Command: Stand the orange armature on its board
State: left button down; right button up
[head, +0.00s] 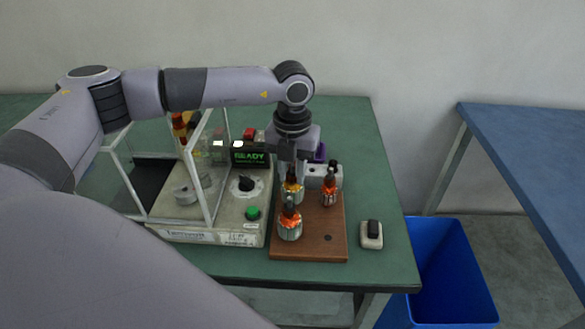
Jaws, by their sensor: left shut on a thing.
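My left gripper (289,172) points straight down over the back left of the brown board (308,252). It is shut on the orange armature (292,189), which looks upright below the fingers. The fingers hide its upper part, and I cannot tell whether its lower end touches the board. Two other armatures with orange-red windings stand on the board: a front left armature (290,225) and a back right armature (329,192). The front right of the board is bare except for a dark round spot (328,238). My right gripper is not in view.
A machine (205,235) with a clear-sided guard and a display reading READY stands left of the board. A grey block (327,178) and a purple thing sit behind it. A small switch box (372,236) lies right, near the green table's edge. A blue bin (450,265) stands beyond.

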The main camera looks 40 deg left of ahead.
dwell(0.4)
pick_arm(q)
jog(key=c, duration=0.8)
grip_release()
jog(key=shift+f, duration=0.1)
jog(key=shift+r+p, duration=1.6)
jog(key=shift+r, duration=0.7)
notch_tip(320, 180, up, 7)
jog(key=shift+r+b, duration=0.1)
jog(key=shift+b, duration=0.5)
